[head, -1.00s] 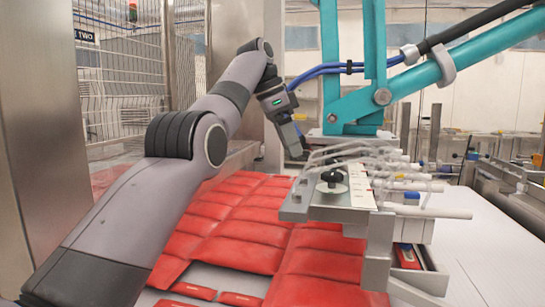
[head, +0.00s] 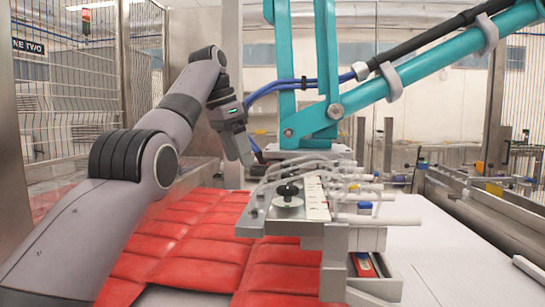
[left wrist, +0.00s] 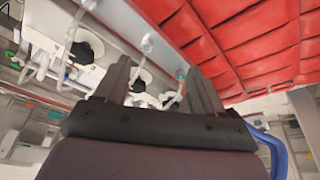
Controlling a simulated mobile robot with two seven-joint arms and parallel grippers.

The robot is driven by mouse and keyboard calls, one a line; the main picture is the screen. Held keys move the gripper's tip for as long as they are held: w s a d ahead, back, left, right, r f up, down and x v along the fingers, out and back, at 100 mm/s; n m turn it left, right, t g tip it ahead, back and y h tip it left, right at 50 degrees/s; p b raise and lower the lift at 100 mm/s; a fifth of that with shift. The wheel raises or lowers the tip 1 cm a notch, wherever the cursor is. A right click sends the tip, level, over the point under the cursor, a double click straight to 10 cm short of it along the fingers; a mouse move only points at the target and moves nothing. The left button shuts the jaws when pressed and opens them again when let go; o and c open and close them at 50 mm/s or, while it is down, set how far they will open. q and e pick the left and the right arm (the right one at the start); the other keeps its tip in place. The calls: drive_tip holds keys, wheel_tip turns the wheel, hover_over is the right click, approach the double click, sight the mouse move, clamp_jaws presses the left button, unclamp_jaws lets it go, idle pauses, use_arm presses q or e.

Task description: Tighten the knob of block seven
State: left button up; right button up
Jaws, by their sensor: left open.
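The vacuum picker's grey frame (head: 270,222) hangs from the teal arm, with a row of clear hoses and a white marked strip (head: 314,198). A black knob (head: 288,190) on a pale round disc stands on its near end. My left gripper (head: 246,158) is behind and left of that knob, fingers pointing down, apart from it. In the left wrist view my left gripper (left wrist: 160,68) is open, its fingers spread. Black knobs on white discs show there, one at upper left (left wrist: 82,51) and one partly hidden behind the left finger (left wrist: 138,86). I cannot tell which block is seven.
Red padded packs (head: 190,237) cover the surface below and left of the picker. The teal arm (head: 420,80) and blue hoses (head: 290,84) are close to my gripper. A white surface (head: 450,255) at right is mostly clear. A wire fence (head: 65,95) stands at left.

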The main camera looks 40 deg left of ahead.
use_arm(q)
drive_tip(key=w+d+r+n+y+p, duration=0.2)
drive_tip(key=w+d+n+p, duration=0.2)
drive_tip(key=n, duration=0.1)
drive_tip(key=n+y+p, duration=0.2)
drive_tip(key=n+p, duration=0.2)
drive_tip(key=n, duration=0.3)
approach(290, 174)
drive_tip(key=shift+x, duration=4)
drive_tip(key=shift+w, duration=0.15)
drive_tip(key=shift+c, duration=0.3)
drive_tip(key=c, duration=1)
